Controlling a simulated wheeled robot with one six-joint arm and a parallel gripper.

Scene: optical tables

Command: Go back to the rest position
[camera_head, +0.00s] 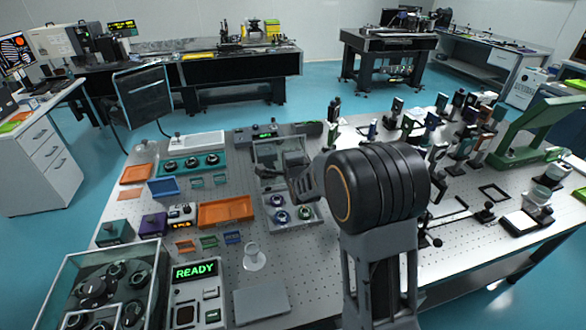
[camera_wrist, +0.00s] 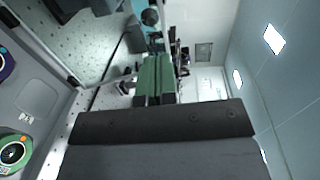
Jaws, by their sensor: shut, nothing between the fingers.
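My gripper (camera_wrist: 160,128) shows in the wrist view as a broad dark grey block across the bottom middle. It is shut with nothing in it. In the head view my arm's thick black joint stands in front of the near table, right of its middle, and hides part of the tabletop. The gripper end is partly hidden there, close to a grey tray (camera_head: 314,225). The tray holds a purple-ringed round part (camera_head: 280,216) and a green-ringed one (camera_wrist: 13,152), both apart from my gripper. The wrist view looks sideways across the table and room.
Left of my arm are an orange tray (camera_head: 226,211), a teal tray (camera_head: 188,164), a READY device (camera_head: 197,290) and a glass-walled box (camera_head: 62,270). Many optical mounts and a green stand (camera_head: 530,130) crowd the right side. Blue floor (camera_head: 225,115) lies open behind.

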